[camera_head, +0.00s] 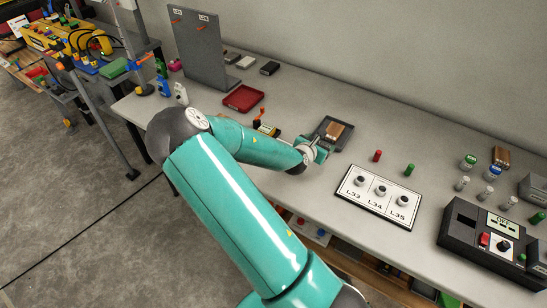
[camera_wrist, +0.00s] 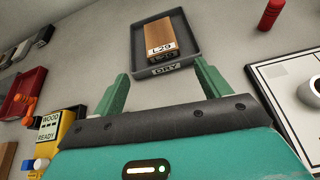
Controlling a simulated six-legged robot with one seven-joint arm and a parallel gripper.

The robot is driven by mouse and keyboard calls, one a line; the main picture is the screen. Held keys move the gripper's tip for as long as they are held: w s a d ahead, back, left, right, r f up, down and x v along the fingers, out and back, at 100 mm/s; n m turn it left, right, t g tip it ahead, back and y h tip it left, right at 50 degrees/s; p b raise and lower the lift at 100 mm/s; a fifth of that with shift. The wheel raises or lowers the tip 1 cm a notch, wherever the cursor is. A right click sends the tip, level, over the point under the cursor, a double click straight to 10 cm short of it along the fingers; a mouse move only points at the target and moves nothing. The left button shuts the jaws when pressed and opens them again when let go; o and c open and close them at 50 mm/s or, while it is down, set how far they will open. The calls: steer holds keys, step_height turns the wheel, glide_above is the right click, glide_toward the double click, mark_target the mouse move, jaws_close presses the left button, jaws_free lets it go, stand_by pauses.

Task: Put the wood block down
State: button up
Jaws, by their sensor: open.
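The wood block (camera_wrist: 166,36) is brown with a white "L29" label and lies in a dark grey tray (camera_wrist: 190,58) marked "DRY". In the head view the block (camera_head: 334,130) also shows in the tray (camera_head: 346,138) near the middle of the bench. My gripper (camera_wrist: 160,90) is open, with its two teal fingers apart and nothing between them. The fingers are on the near side of the tray and apart from the block. In the head view my gripper (camera_head: 318,150) is beside the tray's near left side, and its fingertips are hard to make out.
A white board (camera_head: 379,192) labelled L33, L34 and L35 lies right of the tray. A red cylinder (camera_head: 377,156) and green cylinder (camera_head: 409,170) stand behind it. A red tray (camera_head: 243,98) is to the left. A yellow "WOOD READY" box (camera_wrist: 50,130) is left of my gripper. A black device (camera_head: 490,240) stands at right.

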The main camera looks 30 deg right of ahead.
steer(key=a+m+y, duration=0.2)
steer(key=a, duration=0.1)
steer(key=a+m+y, duration=0.1)
steer(key=a+m, duration=0.2)
steer(key=a, duration=0.1)
steer(key=shift+m+g+y, duration=0.3)
steer(key=shift+g+y, duration=0.1)
steer(key=a+m, duration=0.1)
steer(key=a+r+m+y, duration=0.1)
steer(key=a, duration=0.1)
steer(key=a+r+m+y, duration=0.1)
steer(key=a, duration=0.1)
steer(key=shift+a, duration=0.2)
steer(key=s+a+r+m+y, duration=0.3)
steer(key=s+a+r+m, duration=0.15)
steer(key=a+r, duration=0.5)
steer(key=s+a+r+m+y, duration=0.4)
steer(key=a+r+m, duration=0.1)
steer(key=a+r, duration=0.45)
steer(key=s+a+r+m+h, duration=0.1)
steer(key=s+a+r+m, duration=0.2)
steer(key=s+r, duration=0.4)
steer(key=s+m, duration=0.1)
steer(key=s, duration=0.3)
steer(key=shift+s+r, duration=0.3)
steer(key=shift+s, duration=0.05)
steer(key=shift+s+m, duration=0.1)
steer(key=shift+m, duration=0.15)
